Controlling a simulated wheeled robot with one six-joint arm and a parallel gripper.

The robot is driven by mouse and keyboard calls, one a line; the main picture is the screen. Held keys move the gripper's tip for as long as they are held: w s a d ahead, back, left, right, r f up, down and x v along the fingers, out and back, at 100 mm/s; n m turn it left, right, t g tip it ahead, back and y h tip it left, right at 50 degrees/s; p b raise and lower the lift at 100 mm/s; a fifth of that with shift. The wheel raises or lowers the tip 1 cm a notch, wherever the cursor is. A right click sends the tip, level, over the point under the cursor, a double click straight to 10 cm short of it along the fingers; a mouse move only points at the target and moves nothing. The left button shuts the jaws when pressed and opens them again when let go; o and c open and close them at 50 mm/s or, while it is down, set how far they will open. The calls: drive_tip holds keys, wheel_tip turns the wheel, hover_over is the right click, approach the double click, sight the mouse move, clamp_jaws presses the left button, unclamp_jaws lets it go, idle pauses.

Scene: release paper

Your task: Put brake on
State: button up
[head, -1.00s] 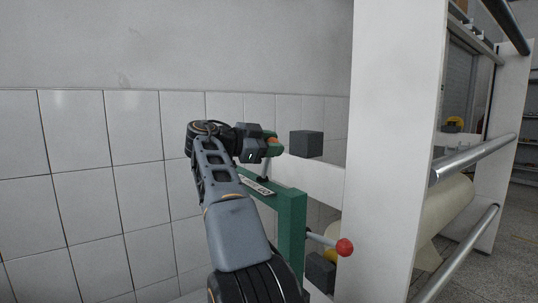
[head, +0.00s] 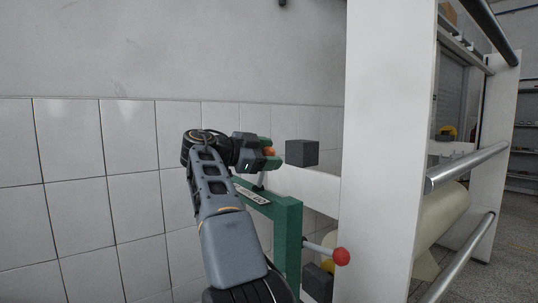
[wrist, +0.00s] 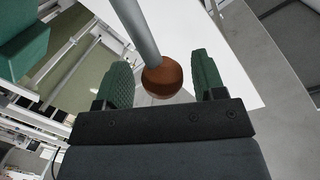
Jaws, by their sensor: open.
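A lever with a round knob, orange-brown in the wrist view (wrist: 162,80), has a grey rod (wrist: 136,28). In the head view the orange knob (head: 269,152) shows at my gripper, and the rod rises from a green frame (head: 288,225). My gripper (head: 270,153) is open, its two green fingers on either side of the knob. In the wrist view the gripper (wrist: 163,80) shows gaps between the knob and both fingers. I cannot tell which lever is the brake.
A second lever with a red ball (head: 341,257) sticks out lower right. A dark grey block (head: 302,153) is right of my gripper. A white machine panel (head: 385,150) with metal rollers (head: 470,163) stands at right. A tiled wall (head: 80,200) is behind.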

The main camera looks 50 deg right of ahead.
drive_tip(key=p+v, duration=0.1)
drive_tip(key=v, duration=1.2)
drive_tip(key=shift+a, duration=0.35)
drive_tip(key=shift+w+r, duration=0.15)
